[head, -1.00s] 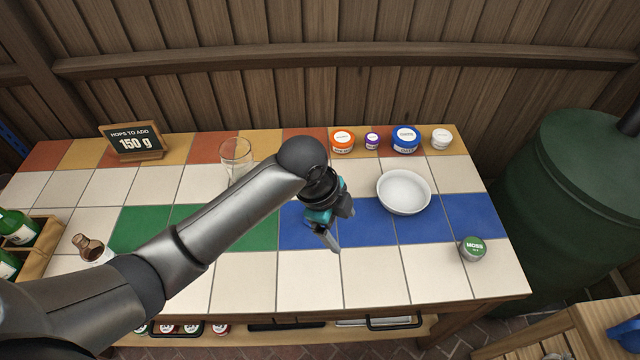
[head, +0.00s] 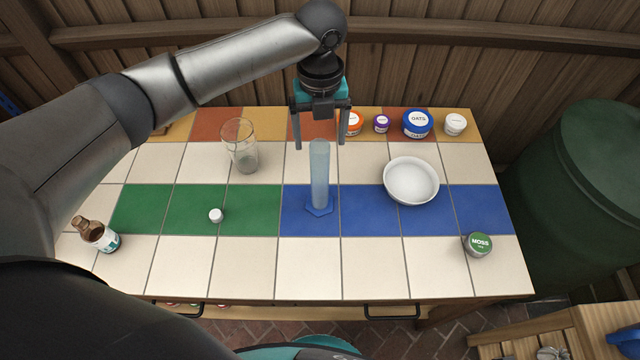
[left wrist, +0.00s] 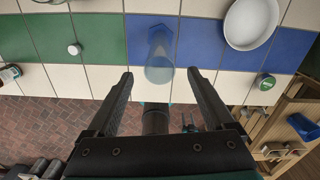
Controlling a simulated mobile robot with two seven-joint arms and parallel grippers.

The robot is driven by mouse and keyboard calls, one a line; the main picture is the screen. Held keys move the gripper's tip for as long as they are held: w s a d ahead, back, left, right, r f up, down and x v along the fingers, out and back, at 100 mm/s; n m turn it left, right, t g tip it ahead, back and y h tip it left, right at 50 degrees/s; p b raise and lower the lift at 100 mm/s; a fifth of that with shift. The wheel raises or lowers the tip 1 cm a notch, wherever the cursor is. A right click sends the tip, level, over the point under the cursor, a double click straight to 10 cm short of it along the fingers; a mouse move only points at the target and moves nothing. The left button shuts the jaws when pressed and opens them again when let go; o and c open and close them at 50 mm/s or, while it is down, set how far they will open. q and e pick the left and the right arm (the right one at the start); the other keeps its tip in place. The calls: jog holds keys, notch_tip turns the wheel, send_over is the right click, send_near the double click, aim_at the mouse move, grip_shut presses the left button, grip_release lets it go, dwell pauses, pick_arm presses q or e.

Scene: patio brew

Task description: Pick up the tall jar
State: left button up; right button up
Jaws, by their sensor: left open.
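The tall jar (head: 319,175) is a clear, bluish narrow cylinder with a hexagonal blue foot. It stands upright on the blue tiles of the table. My left gripper (head: 320,143) is open and points down, with its two fingers apart near the jar's top in the head view. In the left wrist view the jar (left wrist: 160,50) shows its round open mouth just beyond and between the fingertips (left wrist: 160,74). I see no contact between the fingers and the jar.
A clear glass (head: 240,147) stands left of the jar, a white bowl (head: 411,181) right. A small white cap (head: 216,215), a brown bottle (head: 97,235) and a moss tin (head: 478,244) are also on the table. Several lidded tubs, including the oats tub (head: 417,123), line the back.

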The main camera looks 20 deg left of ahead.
aim_at(319, 165)
pick_arm(q)
notch_tip(319, 165, down, 10)
jog(key=shift+w+a+r+b, duration=0.1)
jog(key=shift+b, duration=0.35)
grip_shut()
dwell(0.6)
